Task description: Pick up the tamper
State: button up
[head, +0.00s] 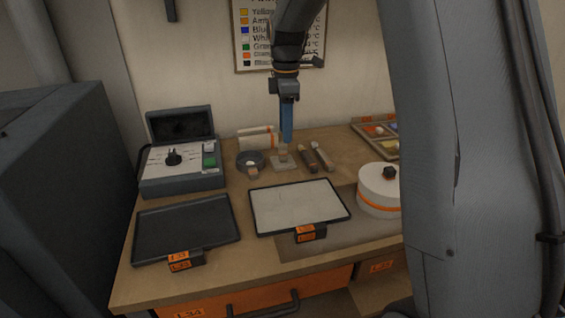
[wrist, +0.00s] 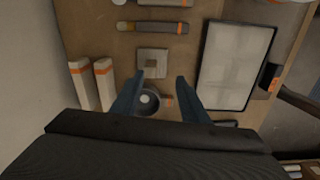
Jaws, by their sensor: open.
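The tamper (head: 282,163) stands on the table as a pale square plate with a block-like handle rising from its middle. In the wrist view the tamper (wrist: 145,69) shows from above as a square with a smaller square at its centre. My gripper (head: 287,140) points down just above the tamper's handle in the head view, and its fingers overlap the handle's top there. In the wrist view my gripper (wrist: 159,79) is open, with its two blue fingers apart and nothing between the tips. The tamper lies just beyond them.
A dark round bowl (head: 250,160) stands close left of the tamper. Two bar-shaped tools (head: 307,159) lie to its right, and white orange-banded blocks (head: 258,139) behind. A white-topped tray (head: 297,206) lies in front. A control box (head: 180,178) stands left, a white round container (head: 379,187) right.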

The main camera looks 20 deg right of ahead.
aim_at(283, 146)
jog(key=shift+w+n, duration=0.6)
jog(key=shift+w, duration=0.15)
jog(key=shift+w+a+f+p, duration=0.1)
jog(key=shift+f+p, duration=0.55)
jog(key=shift+f, duration=1.2)
jog(key=shift+w+a+f+p, duration=0.1)
jog(key=shift+f+p, duration=0.5)
jog(key=shift+f, duration=1.25)
grip_shut()
